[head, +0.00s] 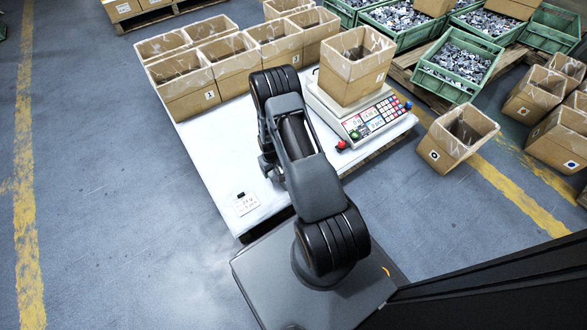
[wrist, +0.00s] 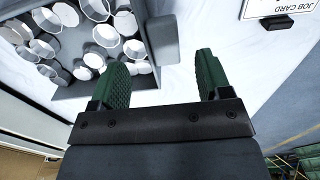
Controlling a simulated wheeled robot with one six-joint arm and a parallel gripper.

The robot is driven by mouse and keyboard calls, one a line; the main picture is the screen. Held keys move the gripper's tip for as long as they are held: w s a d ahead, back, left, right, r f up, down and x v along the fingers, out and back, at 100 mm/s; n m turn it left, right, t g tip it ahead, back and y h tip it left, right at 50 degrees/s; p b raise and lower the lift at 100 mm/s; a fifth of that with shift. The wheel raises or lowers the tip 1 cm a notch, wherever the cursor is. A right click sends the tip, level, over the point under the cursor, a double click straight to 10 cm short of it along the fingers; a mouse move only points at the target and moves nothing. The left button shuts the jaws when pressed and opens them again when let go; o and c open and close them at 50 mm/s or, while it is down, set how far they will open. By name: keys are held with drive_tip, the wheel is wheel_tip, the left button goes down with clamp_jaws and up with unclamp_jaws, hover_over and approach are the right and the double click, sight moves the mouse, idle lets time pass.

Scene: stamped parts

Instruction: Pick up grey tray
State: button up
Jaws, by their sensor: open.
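The grey tray (wrist: 163,38) shows at the upper left of the wrist view, on the white tabletop, with several shiny many-sided metal parts (wrist: 85,35) inside. My gripper (wrist: 160,62) is open, its two green fingers apart. In the wrist view the tray's right-hand wall and corner appear between the fingertips, with the left finger overlapping the tray. I cannot tell whether either finger touches it. Nothing is gripped. In the head view my arm hides the tray and the gripper.
The white table (head: 200,150) carries cardboard boxes (head: 190,90) at the back and a scale (head: 365,118) with a box (head: 352,75) on it at right. A job card (head: 246,203) lies near the front left edge. Green crates (head: 455,65) of parts stand at back right.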

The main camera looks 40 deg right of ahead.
sight(273, 175)
drive_tip(key=f+b, duration=0.1)
drive_tip(key=f, duration=0.1)
drive_tip(key=f+b, duration=0.2)
drive_tip(key=f, duration=0.1)
drive_tip(key=shift+w+a+f, duration=0.15)
drive_tip(key=shift+w, duration=0.05)
drive_tip(key=shift+c, duration=0.3)
drive_tip(key=c, duration=1.1)
drive_tip(key=shift+c, duration=0.2)
drive_tip(key=shift+r, duration=0.2)
